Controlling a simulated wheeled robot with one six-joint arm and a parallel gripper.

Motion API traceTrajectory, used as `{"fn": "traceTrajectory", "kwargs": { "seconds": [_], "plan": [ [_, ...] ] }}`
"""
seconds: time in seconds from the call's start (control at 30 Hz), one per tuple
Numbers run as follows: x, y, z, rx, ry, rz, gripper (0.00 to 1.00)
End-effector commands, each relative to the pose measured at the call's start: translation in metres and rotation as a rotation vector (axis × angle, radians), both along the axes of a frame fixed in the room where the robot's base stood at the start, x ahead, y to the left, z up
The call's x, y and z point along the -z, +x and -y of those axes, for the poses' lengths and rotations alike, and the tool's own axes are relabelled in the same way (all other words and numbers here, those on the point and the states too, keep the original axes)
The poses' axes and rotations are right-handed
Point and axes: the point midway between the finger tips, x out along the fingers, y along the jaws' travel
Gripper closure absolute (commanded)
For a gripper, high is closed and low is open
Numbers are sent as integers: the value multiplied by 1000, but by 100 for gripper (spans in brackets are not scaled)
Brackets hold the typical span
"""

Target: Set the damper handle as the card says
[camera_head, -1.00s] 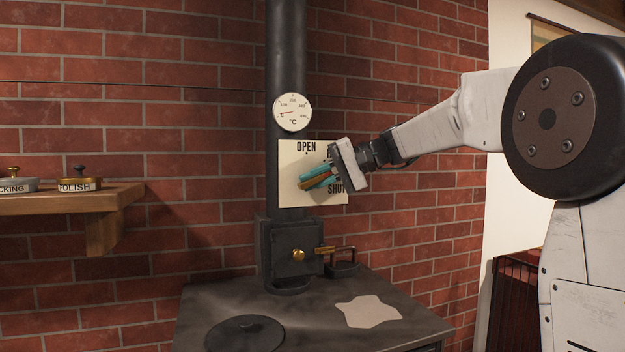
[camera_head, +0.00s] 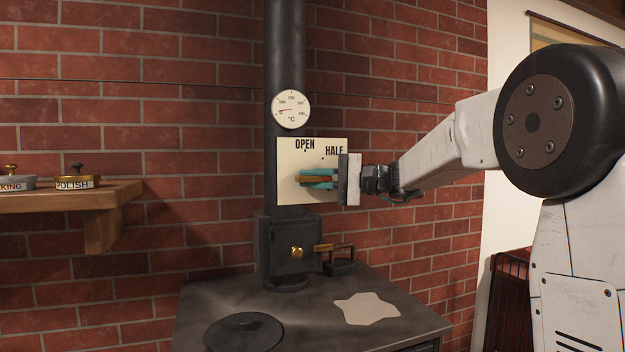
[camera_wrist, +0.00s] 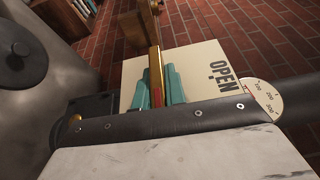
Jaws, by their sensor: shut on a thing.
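The damper handle (camera_head: 314,180), a brown and brass bar, lies in front of a cream plate (camera_head: 287,192) on the black flue pipe. The plate reads OPEN at upper left and HALF at upper right; its lower right is hidden behind my gripper. My gripper (camera_head: 319,179) is shut on the handle with teal fingers, and the handle is about level, reaching right from the plate's left part. In the wrist view the brass bar (camera_wrist: 155,70) runs between the teal fingers (camera_wrist: 158,88), and OPEN shows to the right. I cannot make out a separate instruction card.
A round dial (camera_head: 290,109) sits on the pipe above the plate. Below are a stove box with a brass knob (camera_head: 297,252) and the stove top (camera_head: 290,310), with a round lid (camera_head: 244,332) and a pale patch (camera_head: 366,308). A shelf (camera_head: 100,200) with tins is at left.

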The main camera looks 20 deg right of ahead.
Motion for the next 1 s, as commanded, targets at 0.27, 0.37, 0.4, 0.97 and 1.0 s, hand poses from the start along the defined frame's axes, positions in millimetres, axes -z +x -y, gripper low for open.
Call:
{"fn": "traceTrajectory", "kwargs": {
  "seconds": [0.27, 0.37, 0.4, 0.97, 1.0],
  "plan": [
    [1, 0, 0, -3, 1, -2, 84],
    [1, 0, 0, -2, 1, -2, 65],
    [1, 0, 0, -2, 0, -2, 65],
    [1, -18, 46, 3, -1, -1, 65],
    [1, -21, 51, 2, -1, -1, 65]
  ]
}}
